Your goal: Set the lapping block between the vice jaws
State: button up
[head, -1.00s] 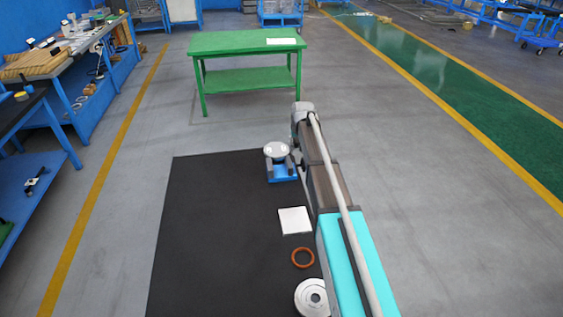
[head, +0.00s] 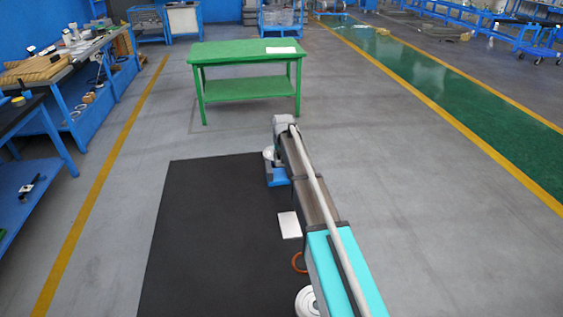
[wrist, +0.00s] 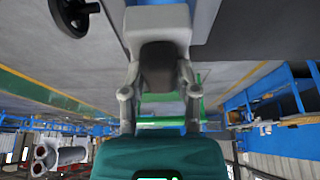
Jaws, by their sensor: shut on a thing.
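In the wrist view my gripper (wrist: 159,82) has a finger on each side of a dark grey block (wrist: 158,65), taken as the lapping block, and is shut on it. A paler grey body lies just beyond the block; I cannot tell whether it is part of it. In the head view the vice, with a blue base (head: 278,177), stands at the far right edge of the black mat. My arm covers much of it, and a pale round part shows at its left. My gripper and the block are hidden there, so I cannot tell whether the block is between the jaws.
The black mat (head: 205,230) is bare on its left. A white square plate (head: 288,225), an orange ring (head: 298,263) and a pale metal flange (head: 306,302) lie along its right side, partly under my arm. A green table (head: 247,52) stands beyond, with clear floor between.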

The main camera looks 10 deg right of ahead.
aim_at(278, 161)
jog(key=shift+w+a+f+b, duration=0.15)
jog(key=shift+a+f+b, duration=0.3)
jog(key=shift+f+b, duration=1.55)
jog(key=shift+f, duration=0.05)
jog(key=shift+f+b, duration=0.6)
jog(key=o, duration=1)
jog(key=shift+r, duration=0.2)
